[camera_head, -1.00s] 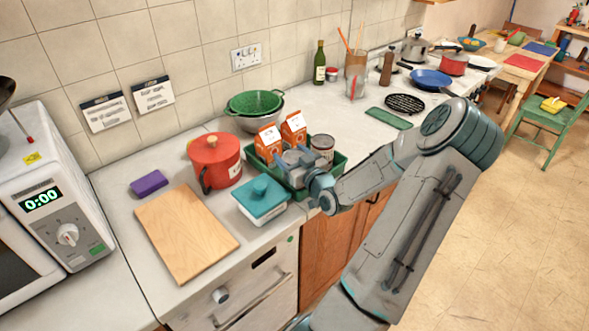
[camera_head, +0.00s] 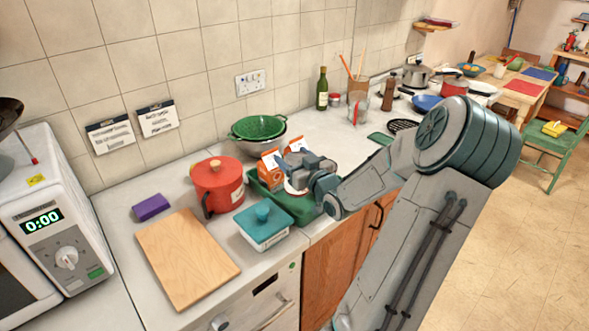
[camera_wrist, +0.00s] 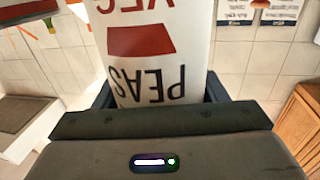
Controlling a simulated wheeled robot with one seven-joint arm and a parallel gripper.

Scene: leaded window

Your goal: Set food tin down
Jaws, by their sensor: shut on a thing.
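The food tin (camera_wrist: 150,45) is white with a dark red band, and its label reads PEAS upside down in the wrist view. My gripper (camera_wrist: 155,92) is shut on it, a dark finger on either side. In the head view my gripper (camera_head: 300,172) is over the green crate (camera_head: 300,210), beside the orange and white cartons (camera_head: 270,168). A small white part of the tin (camera_head: 292,187) shows under the gripper; the rest is hidden. I cannot tell whether the tin's base touches anything.
A teal-lidded box (camera_head: 263,228) and a red pot (camera_head: 218,185) stand close left of the crate. A wooden board (camera_head: 187,258) and a purple sponge (camera_head: 151,207) lie farther left. A green colander (camera_head: 258,128) is behind. Bare counter (camera_head: 335,140) shows behind the crate's right side.

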